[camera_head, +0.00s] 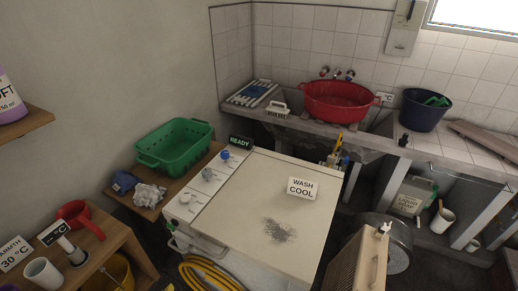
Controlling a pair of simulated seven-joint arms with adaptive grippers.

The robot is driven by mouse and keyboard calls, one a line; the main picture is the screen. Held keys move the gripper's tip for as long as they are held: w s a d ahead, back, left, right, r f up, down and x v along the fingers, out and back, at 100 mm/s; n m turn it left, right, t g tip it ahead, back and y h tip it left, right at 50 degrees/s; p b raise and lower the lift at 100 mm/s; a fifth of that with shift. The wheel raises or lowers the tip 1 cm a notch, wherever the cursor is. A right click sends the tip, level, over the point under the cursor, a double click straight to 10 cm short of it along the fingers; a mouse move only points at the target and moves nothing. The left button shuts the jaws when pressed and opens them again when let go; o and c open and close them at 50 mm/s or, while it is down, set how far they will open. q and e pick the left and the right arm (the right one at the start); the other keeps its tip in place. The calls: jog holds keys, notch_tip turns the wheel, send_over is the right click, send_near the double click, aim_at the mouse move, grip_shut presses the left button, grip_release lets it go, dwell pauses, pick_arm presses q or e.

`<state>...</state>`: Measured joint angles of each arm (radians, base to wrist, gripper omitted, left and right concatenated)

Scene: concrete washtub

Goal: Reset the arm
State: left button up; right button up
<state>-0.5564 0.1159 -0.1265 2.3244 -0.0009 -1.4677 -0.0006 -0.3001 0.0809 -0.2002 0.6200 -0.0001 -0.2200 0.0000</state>
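Neither of my grippers shows in the head view, and I cannot make out either arm. What they hold, if anything, cannot be seen. A white washing machine (255,200) stands in the middle with a "WASH COOL" card (302,188) and a grey patch of lint or powder (278,229) on its top. A small "READY" display (241,142) stands at its back left corner.
A green basket (174,146) sits on a wooden shelf at left. A red tub (340,101) and a dark blue bucket (424,110) stand on the back counter. A red-handled item (78,215) and a white mug (44,273) are at lower left. The machine's top is mostly clear.

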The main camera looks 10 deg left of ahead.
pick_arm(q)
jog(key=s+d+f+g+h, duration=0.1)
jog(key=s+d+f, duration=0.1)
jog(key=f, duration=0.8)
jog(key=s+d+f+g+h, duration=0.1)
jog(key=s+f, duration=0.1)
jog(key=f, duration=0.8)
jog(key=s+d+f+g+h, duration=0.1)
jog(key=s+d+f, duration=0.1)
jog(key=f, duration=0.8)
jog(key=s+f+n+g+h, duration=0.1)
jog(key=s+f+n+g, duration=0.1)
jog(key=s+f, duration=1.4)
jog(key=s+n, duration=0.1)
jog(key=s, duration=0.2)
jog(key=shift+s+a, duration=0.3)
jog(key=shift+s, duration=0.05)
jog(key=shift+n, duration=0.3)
